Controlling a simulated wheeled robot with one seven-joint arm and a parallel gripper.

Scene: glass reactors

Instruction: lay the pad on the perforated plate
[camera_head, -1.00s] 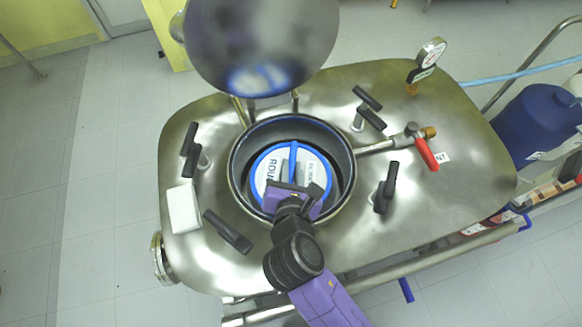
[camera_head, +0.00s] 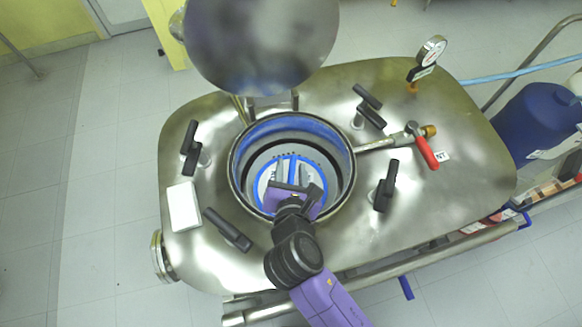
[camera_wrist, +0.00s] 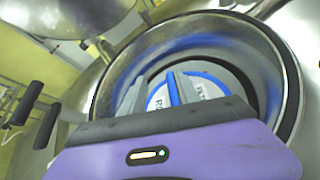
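The pad (camera_head: 268,181) is a white disc with a blue rim, printed letters and an upright blue strip across its middle. It lies flat, deep inside the round opening, and shows in the wrist view (camera_wrist: 204,87). A grey surface with small dark holes, the perforated plate (camera_head: 268,160), shows around the pad's far edge; the pad appears to rest on it. My gripper (camera_head: 294,174) reaches into the opening above the pad. Its grey fingers are apart, one on each side of the blue strip, with white pad showing between. The near part of the pad is hidden by my gripper.
The steel rim (camera_head: 235,188) of the opening surrounds my gripper closely. The raised lid (camera_head: 262,45) stands behind it. Black clamp handles (camera_head: 228,230), a red-handled valve (camera_head: 427,153) and a white block (camera_head: 183,207) are on the vessel top.

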